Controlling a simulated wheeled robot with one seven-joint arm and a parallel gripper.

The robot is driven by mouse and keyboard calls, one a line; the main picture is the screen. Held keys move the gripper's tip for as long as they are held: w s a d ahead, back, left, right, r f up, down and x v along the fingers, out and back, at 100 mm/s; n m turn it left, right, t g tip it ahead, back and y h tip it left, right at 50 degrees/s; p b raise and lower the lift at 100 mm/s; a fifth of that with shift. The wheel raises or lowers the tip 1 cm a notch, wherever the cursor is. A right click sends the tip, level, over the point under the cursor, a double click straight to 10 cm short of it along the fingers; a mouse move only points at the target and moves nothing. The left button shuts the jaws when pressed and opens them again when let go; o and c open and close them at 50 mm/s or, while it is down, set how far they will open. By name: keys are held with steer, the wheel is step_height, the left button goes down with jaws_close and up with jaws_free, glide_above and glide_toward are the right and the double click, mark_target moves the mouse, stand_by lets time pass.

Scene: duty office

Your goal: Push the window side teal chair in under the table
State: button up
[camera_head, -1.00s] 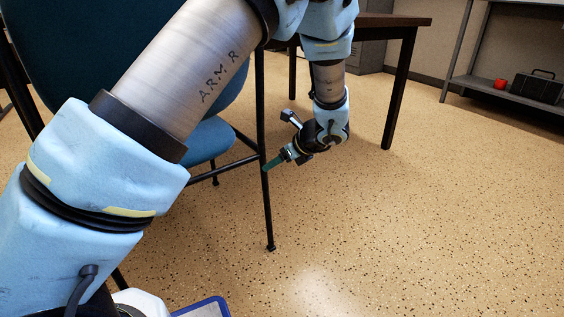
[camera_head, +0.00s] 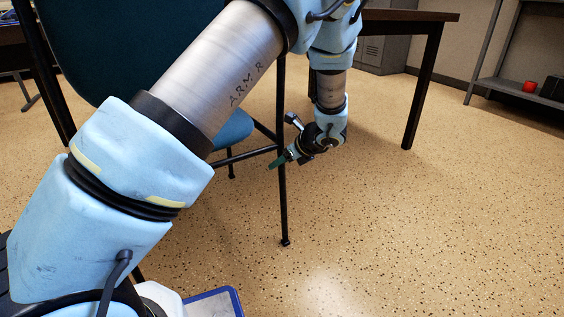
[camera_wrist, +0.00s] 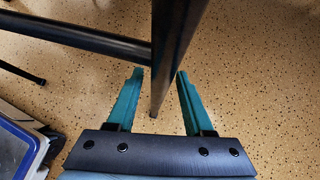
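A teal chair (camera_head: 120,45) with thin black legs stands in front of me in the head view. My arm covers much of its back and seat. Its near right leg (camera_head: 283,205) reaches the floor. The dark table (camera_head: 430,27) is behind and to the right of the chair. My gripper (camera_head: 274,163) is low beside that leg, teal fingers pointing left. In the wrist view, the teal fingers (camera_wrist: 159,72) are apart, with the black leg (camera_wrist: 167,60) showing between them and a visible gap on each side. Contact cannot be made out. The window is out of view.
A metal shelf (camera_head: 500,88) with a red object (camera_head: 530,86) stands at the back right. A grey cabinet (camera_head: 385,50) is behind the table. A blue-rimmed tray (camera_head: 235,298) is at the bottom of the head view. The floor on the right is clear.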

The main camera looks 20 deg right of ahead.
jaws_close()
stand_by(1.1)
